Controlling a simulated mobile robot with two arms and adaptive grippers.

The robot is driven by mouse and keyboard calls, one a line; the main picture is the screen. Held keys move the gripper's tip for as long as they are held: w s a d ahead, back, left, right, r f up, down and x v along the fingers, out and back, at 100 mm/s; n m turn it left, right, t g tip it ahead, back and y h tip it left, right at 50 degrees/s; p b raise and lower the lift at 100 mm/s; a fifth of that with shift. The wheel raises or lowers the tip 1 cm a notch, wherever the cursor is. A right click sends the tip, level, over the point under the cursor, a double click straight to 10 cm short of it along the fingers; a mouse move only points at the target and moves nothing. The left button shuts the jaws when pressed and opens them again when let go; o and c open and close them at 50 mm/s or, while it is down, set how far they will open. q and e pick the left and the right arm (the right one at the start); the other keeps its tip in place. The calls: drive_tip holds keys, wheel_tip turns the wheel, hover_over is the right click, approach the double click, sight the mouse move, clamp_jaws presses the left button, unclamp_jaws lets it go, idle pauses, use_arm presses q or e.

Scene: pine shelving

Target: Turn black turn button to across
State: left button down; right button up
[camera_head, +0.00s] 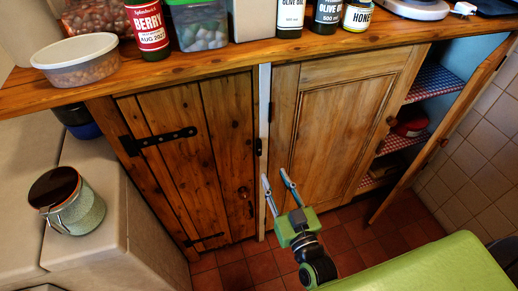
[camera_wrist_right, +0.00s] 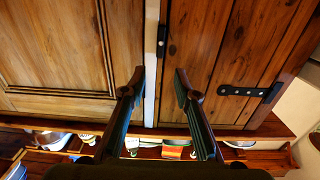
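My right gripper (camera_head: 275,180) is open and empty, below the button in the head view. In the wrist view its fingers (camera_wrist_right: 159,74) stand either side of the post, apart from the button. My left gripper is not in view.
The plank door (camera_head: 190,150) with black strap hinges and the panelled door (camera_head: 340,130) look shut. At right a third door (camera_head: 440,135) stands open. Jars and bottles line the worktop (camera_head: 220,62) above. A lidded jar (camera_head: 68,200) stands on the pale counter at left.

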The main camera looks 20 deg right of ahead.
sight(260, 146)
drive_tip(key=w, duration=0.6)
drive_tip(key=w+p, duration=0.1)
drive_tip(key=w, duration=0.4)
drive_tip(key=shift+w+a, duration=0.2)
drive_tip(key=shift+w, duration=0.2)
clamp_jaws()
